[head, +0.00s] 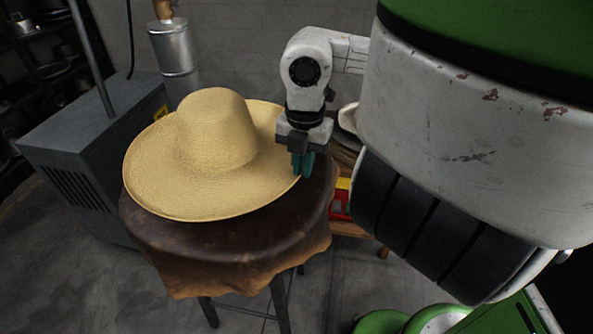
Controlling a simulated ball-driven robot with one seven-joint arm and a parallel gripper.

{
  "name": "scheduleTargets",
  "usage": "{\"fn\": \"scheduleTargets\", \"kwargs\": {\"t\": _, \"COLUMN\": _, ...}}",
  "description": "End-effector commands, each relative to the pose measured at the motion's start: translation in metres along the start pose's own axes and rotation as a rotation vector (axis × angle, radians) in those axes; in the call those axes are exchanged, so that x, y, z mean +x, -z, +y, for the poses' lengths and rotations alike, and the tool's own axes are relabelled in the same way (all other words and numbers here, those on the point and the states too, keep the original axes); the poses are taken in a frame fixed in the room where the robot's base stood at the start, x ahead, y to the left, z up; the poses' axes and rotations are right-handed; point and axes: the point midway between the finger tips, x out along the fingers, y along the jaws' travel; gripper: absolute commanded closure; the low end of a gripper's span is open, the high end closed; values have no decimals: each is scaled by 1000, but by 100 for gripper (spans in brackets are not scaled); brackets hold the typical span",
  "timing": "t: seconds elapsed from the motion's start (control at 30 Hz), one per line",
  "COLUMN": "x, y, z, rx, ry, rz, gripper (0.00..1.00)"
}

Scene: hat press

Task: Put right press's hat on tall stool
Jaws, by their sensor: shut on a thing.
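A wide-brimmed straw hat (215,135) sits crown up over the round dark leather top of a stool (180,237) in the head view. The brim reaches slightly past the stool's left edge. My gripper (303,166) is at the right side of the hat, with its teal fingers shut on the brim's right edge. The fingertips are close to the stool top. Whether the brim lies fully flat on the leather under the gripper cannot be told. No press shows clearly.
A grey metal cabinet (75,135) stands at the left behind the stool, with a metal cylinder (175,50) near the back wall. A wooden piece with a red and yellow item (340,198) is close at the right. Bare concrete floor shows at the lower left.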

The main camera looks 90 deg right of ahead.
Motion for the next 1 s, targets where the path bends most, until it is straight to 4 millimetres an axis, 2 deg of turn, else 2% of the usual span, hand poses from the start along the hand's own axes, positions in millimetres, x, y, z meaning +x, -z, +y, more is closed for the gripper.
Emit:
{"fn": "scheduleTargets", "kwargs": {"t": 0.03, "x": 2, "y": -10, "z": 4, "rx": 6, "ry": 0, "rz": 4, "gripper": 100}}
{"fn": "scheduleTargets", "kwargs": {"t": 0.1, "x": 18, "y": -19, "z": 8, "rx": 4, "ry": 0, "rz": 5, "gripper": 100}}
{"fn": "scheduleTargets", "kwargs": {"t": 0.33, "x": 48, "y": -41, "z": 16, "rx": 1, "ry": 0, "rz": 2, "gripper": 100}}
{"fn": "scheduleTargets", "kwargs": {"t": 0.57, "x": 60, "y": -50, "z": 20, "rx": 1, "ry": 0, "rz": 2, "gripper": 100}}
{"fn": "scheduleTargets", "kwargs": {"t": 0.8, "x": 91, "y": -52, "z": 21, "rx": -1, "ry": -1, "rz": 2, "gripper": 100}}
{"fn": "scheduleTargets", "kwargs": {"t": 1.0, "x": 93, "y": -52, "z": 20, "rx": -1, "ry": 0, "rz": 0, "gripper": 100}}
